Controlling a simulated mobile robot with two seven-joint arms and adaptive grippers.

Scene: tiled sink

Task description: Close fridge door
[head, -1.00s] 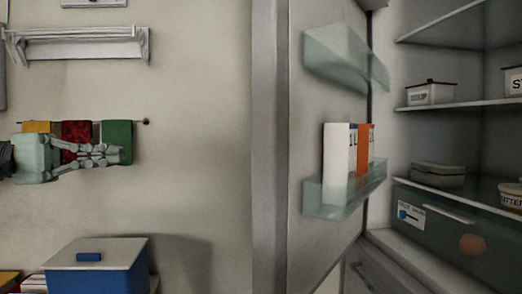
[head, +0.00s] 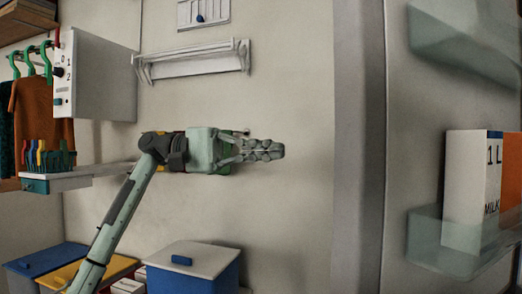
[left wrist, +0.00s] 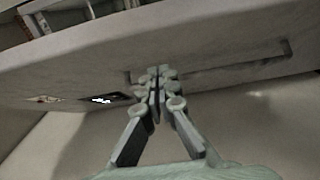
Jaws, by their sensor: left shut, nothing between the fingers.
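The fridge door (head: 358,150) stands open in the head view, its grey edge upright right of centre. Its inner side faces right, with a clear door shelf (head: 430,240) holding a milk carton (head: 470,190). My left gripper (head: 282,150) is shut and empty, pointing right, left of the door edge in the picture. A gap of wall shows between them. In the left wrist view, my shut fingers (left wrist: 160,78) point at a large pale panel with a long slot (left wrist: 225,68). I cannot tell whether they touch it. My right gripper is not in view.
A white wall rack (head: 195,62) hangs above my left arm. A blue box with a pale lid (head: 205,260) and other bins stand below. A white cabinet (head: 95,75) and hanging clothes (head: 42,110) are at far left.

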